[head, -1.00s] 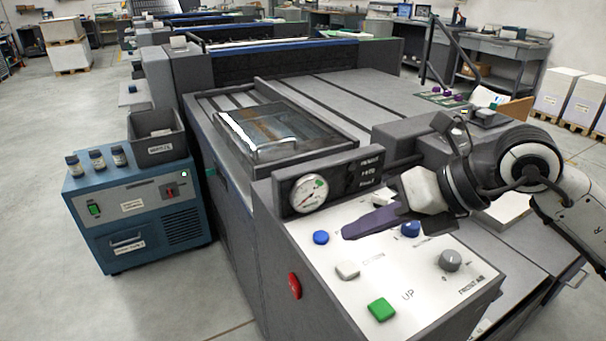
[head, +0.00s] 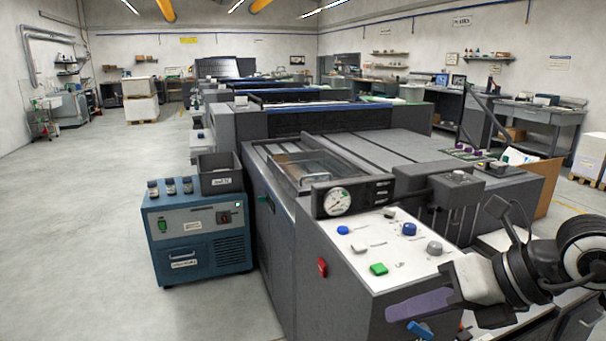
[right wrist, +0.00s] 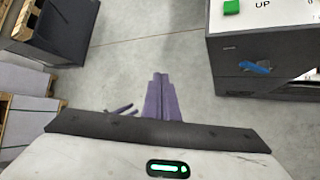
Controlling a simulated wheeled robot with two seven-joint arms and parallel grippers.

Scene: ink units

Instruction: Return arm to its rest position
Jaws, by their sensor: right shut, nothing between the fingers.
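My right arm comes in from the right in the head view. Its gripper (head: 418,305), with purple fingers, is in front of the white control panel (head: 384,262) and low by the console's front edge. In the right wrist view the purple fingers (right wrist: 161,97) are together and empty over bare floor. The panel carries blue buttons (head: 409,229), a green button (head: 378,269) and a grey knob (head: 434,248). The green button also shows in the right wrist view (right wrist: 231,7). My left gripper is not in view.
A blue unit (head: 197,240) with small bottles and a dark bin (head: 220,174) stands left of the press. A blue handle (head: 420,329) sits on the console's front, close to my right gripper. A pallet (right wrist: 44,43) shows at the left in the wrist view. Floor at left is clear.

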